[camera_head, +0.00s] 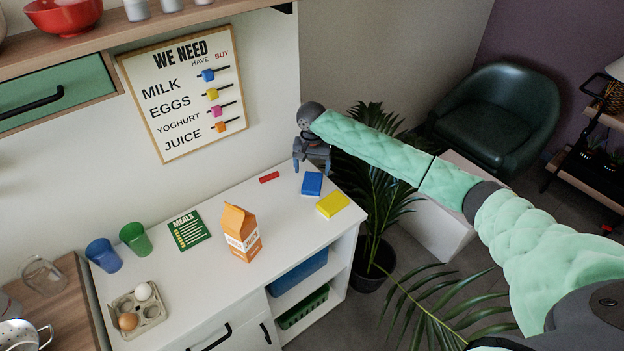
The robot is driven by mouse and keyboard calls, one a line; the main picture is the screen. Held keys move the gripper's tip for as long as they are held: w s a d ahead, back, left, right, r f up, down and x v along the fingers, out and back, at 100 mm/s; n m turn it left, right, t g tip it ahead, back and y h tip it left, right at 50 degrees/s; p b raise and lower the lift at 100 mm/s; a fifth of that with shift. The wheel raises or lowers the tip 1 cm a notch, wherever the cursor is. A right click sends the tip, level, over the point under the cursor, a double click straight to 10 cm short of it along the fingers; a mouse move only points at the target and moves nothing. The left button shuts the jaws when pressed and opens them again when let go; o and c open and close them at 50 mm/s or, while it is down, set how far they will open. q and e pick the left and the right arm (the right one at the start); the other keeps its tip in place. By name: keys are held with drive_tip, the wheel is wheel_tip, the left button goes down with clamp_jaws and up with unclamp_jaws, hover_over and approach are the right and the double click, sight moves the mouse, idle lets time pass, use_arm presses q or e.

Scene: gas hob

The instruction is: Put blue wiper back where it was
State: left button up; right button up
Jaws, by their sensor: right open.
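The blue wiper (312,184) is a flat blue block lying on the white counter (215,270), near its far right end. My right gripper (311,168) points down with its fingers apart, at the far side of the blue wiper in the picture. It is open with nothing between its fingers. I cannot tell its exact height above the counter. My left gripper is not in view.
A yellow block (332,204) lies right beside the blue wiper, and a small red block (269,177) lies to its left. An orange and white carton (241,233) stands mid-counter. A plant (375,190) stands by the counter's right end.

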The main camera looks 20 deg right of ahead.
sight(312, 182)
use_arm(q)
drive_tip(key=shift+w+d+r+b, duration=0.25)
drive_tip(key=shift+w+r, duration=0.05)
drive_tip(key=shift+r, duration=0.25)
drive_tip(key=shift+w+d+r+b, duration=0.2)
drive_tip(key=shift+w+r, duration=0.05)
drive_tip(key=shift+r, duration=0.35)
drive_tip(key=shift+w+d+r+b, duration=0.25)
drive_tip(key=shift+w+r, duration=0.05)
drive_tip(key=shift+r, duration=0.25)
use_arm(e)
wheel_tip(312, 182, up, 6)
drive_tip(key=shift+r, duration=0.2)
